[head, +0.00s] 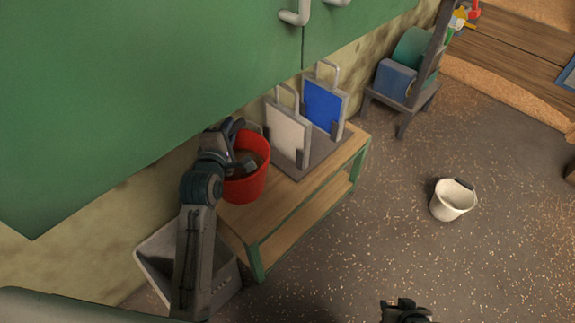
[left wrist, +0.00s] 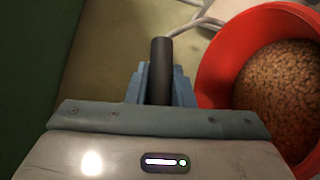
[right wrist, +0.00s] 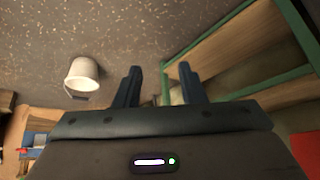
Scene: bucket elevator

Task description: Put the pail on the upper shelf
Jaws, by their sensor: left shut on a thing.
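The red pail (head: 249,184), filled with brown grains, is at the left end of the upper shelf (head: 292,187) of a wooden rack with a green frame. I cannot tell whether its base touches the boards. My left gripper (head: 236,127) is shut on the pail's dark handle grip (left wrist: 160,70), beside the rim. The red pail (left wrist: 216,60) fills the right of the left wrist view. My right gripper (head: 405,309) is low in the head view; its fingers are apart and empty in the right wrist view (right wrist: 160,88).
White and blue panels (head: 288,133) with handles stand on the upper shelf right of the pail. A green cabinet (head: 150,90) overhangs it. A grey bin (head: 155,262) is at the rack's left. A white bucket (head: 450,203) stands on open floor.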

